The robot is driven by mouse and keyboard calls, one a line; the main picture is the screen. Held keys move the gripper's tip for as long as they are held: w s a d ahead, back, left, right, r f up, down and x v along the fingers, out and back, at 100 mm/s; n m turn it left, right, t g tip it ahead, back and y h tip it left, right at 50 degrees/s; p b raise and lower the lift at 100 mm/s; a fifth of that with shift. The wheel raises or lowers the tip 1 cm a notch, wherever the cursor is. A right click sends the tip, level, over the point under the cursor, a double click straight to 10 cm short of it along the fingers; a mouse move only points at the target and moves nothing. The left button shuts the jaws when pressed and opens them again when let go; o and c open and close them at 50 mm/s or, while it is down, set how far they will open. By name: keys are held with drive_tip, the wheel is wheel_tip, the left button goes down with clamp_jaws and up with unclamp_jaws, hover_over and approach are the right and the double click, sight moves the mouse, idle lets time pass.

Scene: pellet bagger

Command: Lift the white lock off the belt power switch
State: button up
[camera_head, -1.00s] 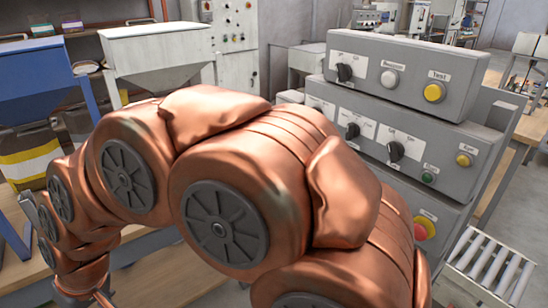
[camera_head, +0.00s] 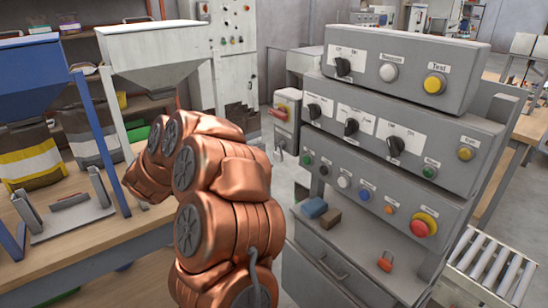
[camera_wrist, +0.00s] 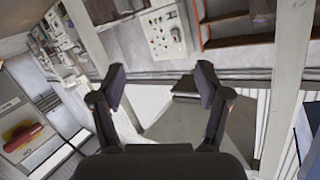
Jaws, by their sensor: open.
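A grey switch box (camera_head: 285,125) with a red handle (camera_head: 277,113) on a yellow plate is mounted left of the console in the head view. A small pale loop, possibly the lock (camera_head: 280,152), hangs at its lower part; its shape is too small to be sure. A red handle on yellow (camera_wrist: 22,137) also shows at the left edge of the wrist view. My gripper (camera_wrist: 161,84) is open in the wrist view, with nothing between its fingers, apart from the box. In the head view my arm hides the gripper.
The grey console (camera_head: 400,150) with knobs and buttons stands right of the box. A red padlock (camera_head: 385,262), a blue block (camera_head: 314,208) and a brown block (camera_head: 331,218) lie on its shelf. Hoppers (camera_head: 155,50) and bags (camera_head: 30,158) stand at left.

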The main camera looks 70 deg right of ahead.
drive_tip(key=s+d+f+m+g+h, duration=0.3)
drive_tip(key=s+d+g, duration=0.2)
drive_tip(key=s+d, duration=0.4)
drive_tip(key=m+g+h, duration=0.1)
drive_tip(key=m+g, duration=0.3)
drive_tip(key=g, duration=0.5)
approach(275, 152)
drive_tip(key=s+d, duration=0.2)
drive_tip(key=shift+r+p+x, duration=0.2)
drive_tip(key=shift+p+x, duration=0.1)
drive_tip(key=shift+x, duration=1.35)
drive_tip(key=shift+r+p+x, duration=0.2)
drive_tip(key=shift+p+x, duration=0.1)
drive_tip(key=shift+x, duration=1.35)
drive_tip(key=shift+w, duration=0.15)
drive_tip(key=shift+c, duration=0.3)
drive_tip(key=c, duration=1.2)
